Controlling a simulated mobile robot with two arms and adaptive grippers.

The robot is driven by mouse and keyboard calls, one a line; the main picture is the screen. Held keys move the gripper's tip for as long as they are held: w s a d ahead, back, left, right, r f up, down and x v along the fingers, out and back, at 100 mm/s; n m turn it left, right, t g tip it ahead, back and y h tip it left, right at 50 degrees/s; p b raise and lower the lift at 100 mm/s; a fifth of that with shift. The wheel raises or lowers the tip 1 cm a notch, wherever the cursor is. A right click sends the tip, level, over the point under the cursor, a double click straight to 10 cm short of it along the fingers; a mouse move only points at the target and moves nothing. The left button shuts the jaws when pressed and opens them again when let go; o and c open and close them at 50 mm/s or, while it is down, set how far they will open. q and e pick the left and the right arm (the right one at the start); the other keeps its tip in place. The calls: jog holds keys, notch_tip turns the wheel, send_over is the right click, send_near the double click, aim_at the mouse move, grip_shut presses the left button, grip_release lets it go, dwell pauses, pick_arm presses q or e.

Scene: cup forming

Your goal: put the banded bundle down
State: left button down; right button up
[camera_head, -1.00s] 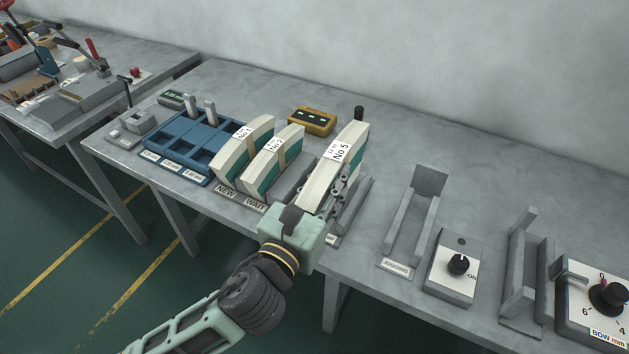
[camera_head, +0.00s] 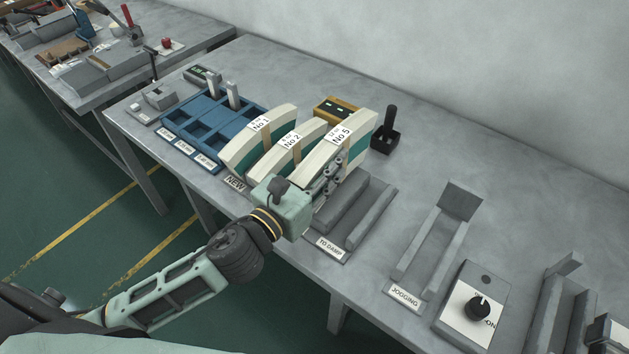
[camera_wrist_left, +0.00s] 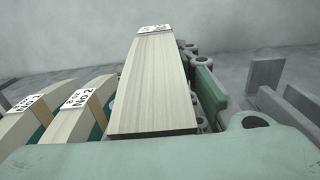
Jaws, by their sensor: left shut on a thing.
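My left gripper (camera_head: 318,183) is shut on the bundle labelled No 5 (camera_head: 335,150), a curved cream stack with a green side. In the left wrist view the No 5 bundle (camera_wrist_left: 155,85) fills the middle between the fingers. It is close beside the No 2 bundle (camera_head: 290,145), which stands right of the No 1 bundle (camera_head: 251,143). Whether No 5 touches the bench or a holder is hidden by the gripper. My right gripper does not show.
A grey TO DAMP holder (camera_head: 365,220) stands empty just right of No 5. The JOGGING holder (camera_head: 435,245) and a knob box (camera_head: 474,305) are further right. A blue tray (camera_head: 205,125) is left. A black-handled stand (camera_head: 387,135) and a yellow box (camera_head: 338,107) are behind.

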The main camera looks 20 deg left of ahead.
pick_arm(q)
jog(key=shift+w+a+f, duration=0.15)
jog(key=shift+a+f, duration=0.3)
jog(key=shift+a, duration=0.2)
jog(key=f, duration=0.2)
jog(key=a+f+b, duration=0.1)
jog(key=f, duration=0.1)
jog(key=shift+f, duration=0.15)
jog(key=shift+f+b, duration=0.25)
jog(key=shift+b, duration=0.1)
jog(key=c, duration=1.4)
grip_release()
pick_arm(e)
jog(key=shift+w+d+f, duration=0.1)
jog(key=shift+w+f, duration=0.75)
